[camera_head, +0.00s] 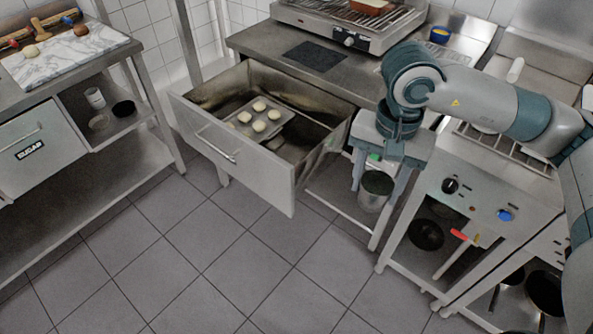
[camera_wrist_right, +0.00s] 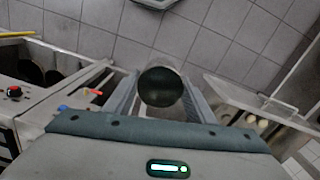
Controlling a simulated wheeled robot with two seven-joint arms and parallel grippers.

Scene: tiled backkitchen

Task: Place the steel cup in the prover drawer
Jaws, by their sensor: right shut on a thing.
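The steel cup (camera_head: 375,188) is held upright between the fingers of my right gripper (camera_head: 376,195), to the right of the open drawer. In the right wrist view the cup (camera_wrist_right: 160,88) shows its dark, round opening between the two fingers (camera_wrist_right: 160,100). The prover drawer (camera_head: 238,168) is pulled out below the counter. A tray with several pale dough balls (camera_head: 259,105) lies inside it, and bare drawer floor shows around the tray. The drawer also shows at the right of the right wrist view (camera_wrist_right: 262,108). My left gripper is not in view.
A stove (camera_head: 480,195) with knobs stands right of my right gripper, with pans on its lower shelf. A grill (camera_head: 350,20) sits on the counter (camera_head: 255,40). A steel table (camera_head: 90,185) stands at left. The tiled floor in front is clear.

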